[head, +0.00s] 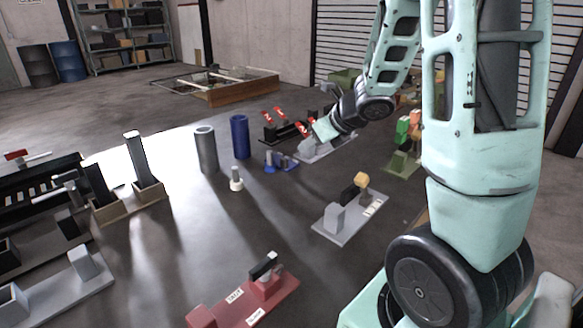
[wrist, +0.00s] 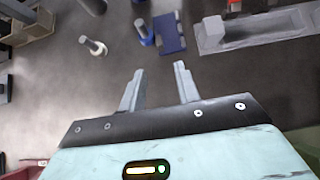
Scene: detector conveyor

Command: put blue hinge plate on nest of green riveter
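The blue hinge plate (wrist: 170,33) lies flat in the wrist view, ahead of my gripper and right of a blue-based grey pin (wrist: 146,38). It shows small in the head view (head: 290,166), near the middle of the floor. My gripper (wrist: 158,68) is open, with nothing between its two fingers. It is apart from the plate; in the head view its fingers are hard to make out. A green-based machine (head: 402,165), which looks like the green riveter, stands right of my gripper, partly hidden by my arm. I cannot make out its nest.
A grey fixture (wrist: 262,30) lies right of the plate. A white-based pin (wrist: 93,46), a grey cylinder (head: 206,150) and a blue cylinder (head: 239,137) stand to the left. A light grey fixture (head: 345,222) and a red fixture (head: 235,312) lie nearer. Floor between them is clear.

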